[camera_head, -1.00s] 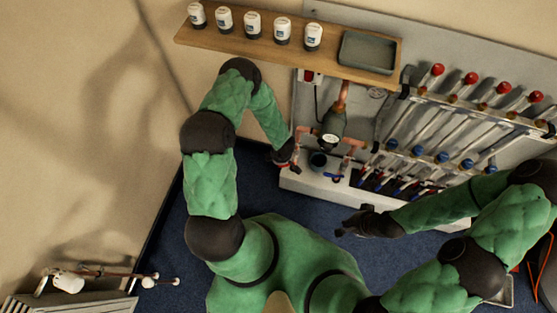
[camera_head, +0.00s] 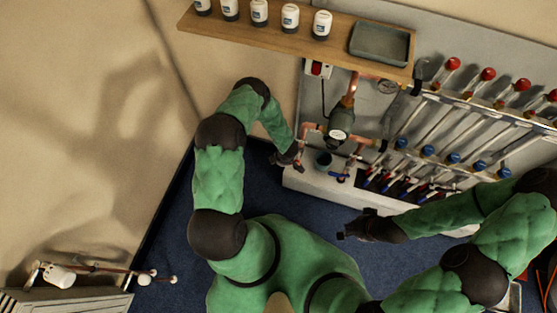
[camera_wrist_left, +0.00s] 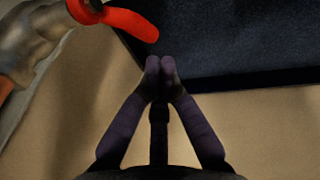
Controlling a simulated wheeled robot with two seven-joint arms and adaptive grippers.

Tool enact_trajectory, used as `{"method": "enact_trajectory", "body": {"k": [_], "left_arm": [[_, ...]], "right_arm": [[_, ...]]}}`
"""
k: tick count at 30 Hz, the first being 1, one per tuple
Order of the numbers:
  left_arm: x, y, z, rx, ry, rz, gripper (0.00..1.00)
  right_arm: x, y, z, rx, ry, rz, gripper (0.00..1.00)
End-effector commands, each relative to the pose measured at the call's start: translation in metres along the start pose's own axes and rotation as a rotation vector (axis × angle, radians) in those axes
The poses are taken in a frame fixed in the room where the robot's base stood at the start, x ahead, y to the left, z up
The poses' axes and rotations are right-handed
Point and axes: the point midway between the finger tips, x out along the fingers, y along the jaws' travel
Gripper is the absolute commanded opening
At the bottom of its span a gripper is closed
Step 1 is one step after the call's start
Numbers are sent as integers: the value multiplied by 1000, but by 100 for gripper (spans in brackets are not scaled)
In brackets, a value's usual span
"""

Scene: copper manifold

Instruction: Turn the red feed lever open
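The red feed lever (camera_wrist_left: 128,22) shows at the top of the left wrist view, attached to a metal fitting (camera_wrist_left: 35,40). In the head view a small red spot (camera_head: 299,167) at the left end of the copper pipework is probably this lever. My left gripper (camera_wrist_left: 160,66) is shut, its fingertips together and empty. The lever is beyond and to the left of the tips in that view, with a visible gap. In the head view my left gripper (camera_head: 293,160) is beside the left pipe and partly hidden. My right gripper (camera_head: 345,236) hangs over the blue floor, away from the pipework.
A wooden shelf (camera_head: 270,28) with several jars and a grey tray (camera_head: 380,43) juts out above the pipework. A blue-handled valve (camera_head: 339,177) sits right of the red spot. Rows of red- and blue-capped tubes (camera_head: 465,115) fill the right side.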

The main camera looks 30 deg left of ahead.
Motion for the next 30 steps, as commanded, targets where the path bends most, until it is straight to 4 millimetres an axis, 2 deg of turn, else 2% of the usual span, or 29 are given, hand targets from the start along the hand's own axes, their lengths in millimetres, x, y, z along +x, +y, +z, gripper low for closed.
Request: {"method": "enact_trajectory", "body": {"k": [7,20,30], "left_arm": [[10,1,10,-1,1,1,0],[10,0,10,-2,-5,0,0],[13,-8,7,-11,-66,-11,0]], "right_arm": [[6,2,0,0,0,0,0],[6,2,0,0,1,0,0],[7,3,0,0,1,0,0]]}}
